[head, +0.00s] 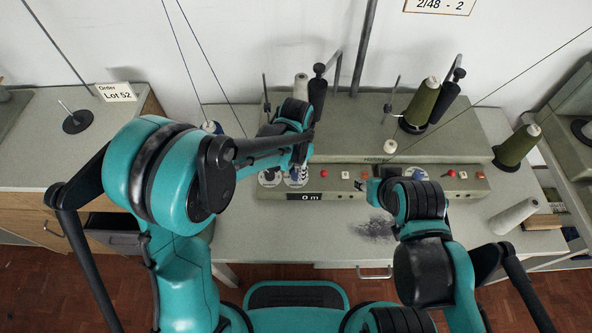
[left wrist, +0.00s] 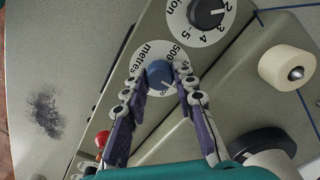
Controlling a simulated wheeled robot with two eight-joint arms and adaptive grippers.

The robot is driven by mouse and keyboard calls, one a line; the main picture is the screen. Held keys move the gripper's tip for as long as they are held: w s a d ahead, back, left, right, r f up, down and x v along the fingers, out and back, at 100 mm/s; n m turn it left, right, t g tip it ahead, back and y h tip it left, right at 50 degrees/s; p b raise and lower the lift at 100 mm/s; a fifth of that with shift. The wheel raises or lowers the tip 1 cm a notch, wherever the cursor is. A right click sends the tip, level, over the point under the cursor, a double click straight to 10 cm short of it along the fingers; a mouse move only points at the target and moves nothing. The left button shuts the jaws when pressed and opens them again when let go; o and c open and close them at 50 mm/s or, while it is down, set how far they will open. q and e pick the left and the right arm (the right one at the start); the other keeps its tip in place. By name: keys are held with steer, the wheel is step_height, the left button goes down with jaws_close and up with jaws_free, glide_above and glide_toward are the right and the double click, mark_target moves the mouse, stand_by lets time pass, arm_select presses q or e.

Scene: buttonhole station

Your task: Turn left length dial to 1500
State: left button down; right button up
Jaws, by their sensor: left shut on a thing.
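The length dial is a blue knob (left wrist: 159,75) on a white round scale marked "metres", on the machine's front panel. In the left wrist view the two fingers of my left gripper (left wrist: 160,82) are on either side of this knob, shut on it. The scale figures are partly hidden by the fingers; "500" shows at the upper right of the knob. In the head view the dial's white scale (head: 296,178) is partly covered by my left gripper (head: 297,166). The display (head: 310,197) reads "0 m". My right gripper (head: 370,189) is by the panel's front; its jaws are unclear.
A second dial with a black knob (left wrist: 206,12) is beside the length dial. A red button (head: 324,174) and a white button are to its right. Dark lint (head: 376,228) lies on the table. The table front is mostly clear.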

mark_target(296, 173)
arm_select(q)
steer(key=c, duration=1.2)
jaws_free()
steer(key=shift+r, duration=0.1)
step_height(296, 173, up, 12)
steer(key=s+a+r+n+t, duration=0.1)
steer(key=s+a+n+t, duration=0.2)
steer(key=s+a, duration=0.3)
steer(key=s+a+r+n+t, duration=0.1)
steer(key=s+a+n+t, duration=0.3)
steer(key=a, duration=0.7)
steer(key=shift+s+a+r+n, duration=0.15)
steer(key=shift+s+a+n, duration=0.25)
steer(key=shift+s+n, duration=0.7)
